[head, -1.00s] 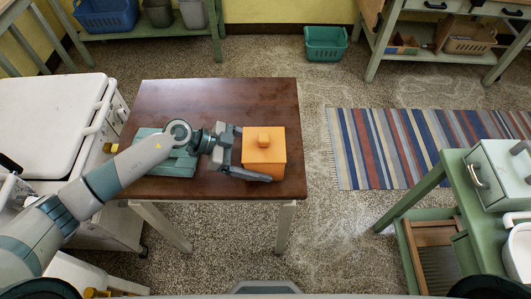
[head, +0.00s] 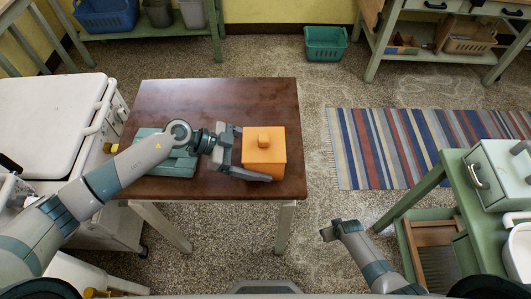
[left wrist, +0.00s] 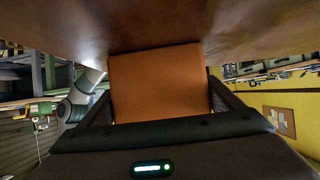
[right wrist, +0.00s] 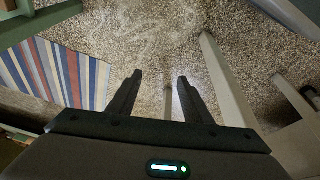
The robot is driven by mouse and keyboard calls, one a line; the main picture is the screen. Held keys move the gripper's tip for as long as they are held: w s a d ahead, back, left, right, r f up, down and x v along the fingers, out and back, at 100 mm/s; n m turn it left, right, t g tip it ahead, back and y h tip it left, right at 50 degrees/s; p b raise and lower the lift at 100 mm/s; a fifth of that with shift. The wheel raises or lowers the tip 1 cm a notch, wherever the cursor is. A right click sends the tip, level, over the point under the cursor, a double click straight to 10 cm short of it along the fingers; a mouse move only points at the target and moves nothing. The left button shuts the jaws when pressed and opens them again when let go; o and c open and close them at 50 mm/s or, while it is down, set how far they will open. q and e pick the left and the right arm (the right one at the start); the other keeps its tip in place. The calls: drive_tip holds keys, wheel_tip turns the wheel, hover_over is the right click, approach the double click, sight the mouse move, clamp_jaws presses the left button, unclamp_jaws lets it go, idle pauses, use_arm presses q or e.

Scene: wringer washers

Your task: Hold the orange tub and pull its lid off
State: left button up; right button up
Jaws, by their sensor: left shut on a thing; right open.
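The orange tub (head: 259,172) stands upright near the right edge of the brown table (head: 170,97). Its lid (head: 258,151), with a small raised knob (head: 263,140), sits on top of it. My left gripper (head: 251,165) is shut on the tub from its left side. In the left wrist view the tub's wall (left wrist: 155,85) fills the space between the fingers. My right gripper (head: 338,230) is open and empty, off the table's front right, above the floor. In the right wrist view its two fingers (right wrist: 159,88) are apart with only floor and table legs beyond.
A teal thing (head: 165,163) lies on the table, partly hidden under my left arm. A striped rug (head: 400,145) lies on the floor to the right. A green bench (head: 450,180) stands at the right. The back of the table is clear.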

drive_tip(key=w+a+r+n+t, duration=0.1)
drive_tip(key=w+a+r+t, duration=0.1)
drive_tip(key=w+r, duration=1.8)
drive_tip(key=w+a+r+n+t+y, duration=0.1)
drive_tip(key=w+a+r+n, duration=0.15)
drive_tip(key=w+r, duration=0.65)
drive_tip(key=w+a+r+n+y, duration=0.1)
drive_tip(key=w+a+r, duration=0.3)
drive_tip(key=r, duration=0.9)
drive_tip(key=s+a+r+n+g+y, duration=0.1)
drive_tip(key=s+a+r+n+g, duration=0.15)
drive_tip(key=a+r, duration=0.7)
drive_tip(key=s+a+r+n+g+y, duration=0.1)
drive_tip(key=s+a+r+n+y, duration=0.2)
drive_tip(key=a+r, duration=0.7)
drive_tip(key=s+a+r+n+g+h, duration=0.25)
drive_tip(key=s+a, duration=0.25)
drive_tip(key=s, duration=0.6)
drive_tip(key=s+d+r+n+h, duration=0.1)
drive_tip(key=s+d+h, duration=0.3)
drive_tip(key=s, duration=0.4)
drive_tip(key=shift+d+r+n+g+h, duration=0.25)
drive_tip(key=shift+d+n+g+h, duration=0.05)
drive_tip(key=shift+n+h, duration=0.4)
